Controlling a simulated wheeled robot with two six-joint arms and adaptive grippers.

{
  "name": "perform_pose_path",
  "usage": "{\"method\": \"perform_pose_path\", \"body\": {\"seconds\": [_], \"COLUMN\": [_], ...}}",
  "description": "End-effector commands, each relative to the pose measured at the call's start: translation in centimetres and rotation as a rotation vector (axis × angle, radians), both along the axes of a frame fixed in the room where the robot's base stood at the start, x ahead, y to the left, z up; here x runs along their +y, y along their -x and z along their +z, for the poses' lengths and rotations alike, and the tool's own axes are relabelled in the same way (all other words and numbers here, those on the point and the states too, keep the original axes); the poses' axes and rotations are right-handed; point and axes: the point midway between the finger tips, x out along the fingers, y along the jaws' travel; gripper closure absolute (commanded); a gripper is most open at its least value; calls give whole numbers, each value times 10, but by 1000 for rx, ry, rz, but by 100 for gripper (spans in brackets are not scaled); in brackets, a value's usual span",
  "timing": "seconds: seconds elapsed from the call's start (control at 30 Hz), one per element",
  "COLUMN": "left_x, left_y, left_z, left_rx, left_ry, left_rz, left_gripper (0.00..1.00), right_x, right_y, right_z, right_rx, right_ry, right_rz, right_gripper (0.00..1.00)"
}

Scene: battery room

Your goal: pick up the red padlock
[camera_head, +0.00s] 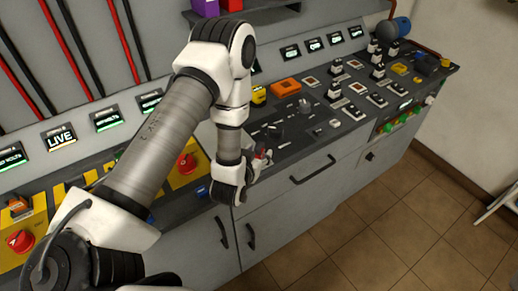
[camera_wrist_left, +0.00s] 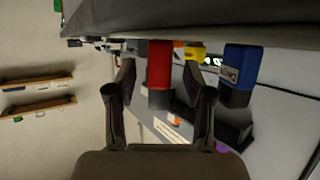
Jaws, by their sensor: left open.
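The red padlock (camera_wrist_left: 159,65) shows in the left wrist view as a red block with a dark part at one end. It appears between the two spread fingers of my left gripper (camera_wrist_left: 159,82), with gaps on both sides. In the head view, my left gripper (camera_head: 262,160) is at the front edge of the console, beside a small bit of red. That bit is too small and too covered to identify surely. My right gripper is not in view.
A blue labelled block (camera_wrist_left: 242,66) stands close beside one finger in the wrist view, with a yellow one (camera_wrist_left: 195,51) beyond. The console (camera_head: 290,150) carries switches, an orange box (camera_head: 286,87) and a red knob (camera_head: 187,163). Floor (camera_head: 400,235) in front is clear.

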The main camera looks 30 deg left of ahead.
Motion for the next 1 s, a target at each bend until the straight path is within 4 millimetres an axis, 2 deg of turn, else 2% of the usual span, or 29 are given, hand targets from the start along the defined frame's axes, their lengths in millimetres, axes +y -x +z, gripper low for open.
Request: {"method": "perform_pose_path", "body": {"seconds": [0.1, 0.27, 0.37, 0.4, 0.43, 0.8, 1.0], "left_x": [2, 2, 2, 2, 2, 2, 2], "left_y": [-8, -8, -8, -8, -8, -7, -14], "left_z": [-4, -4, -4, -4, -4, -4, 10], "left_rx": [0, 1, 1, 1, 1, 3, 1], "left_ry": [0, 0, 0, 0, 0, 1, 1], "left_rz": [0, 0, 0, 0, 0, 0, -1], "left_gripper": [48, 48, 80, 94, 100, 100, 100], "right_x": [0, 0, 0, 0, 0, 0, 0], "right_y": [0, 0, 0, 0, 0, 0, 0], "right_z": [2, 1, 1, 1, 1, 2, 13], "right_rx": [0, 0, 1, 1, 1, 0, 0], "right_ry": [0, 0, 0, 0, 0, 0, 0], "right_rz": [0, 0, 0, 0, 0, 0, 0], "right_gripper": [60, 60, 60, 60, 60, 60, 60]}}
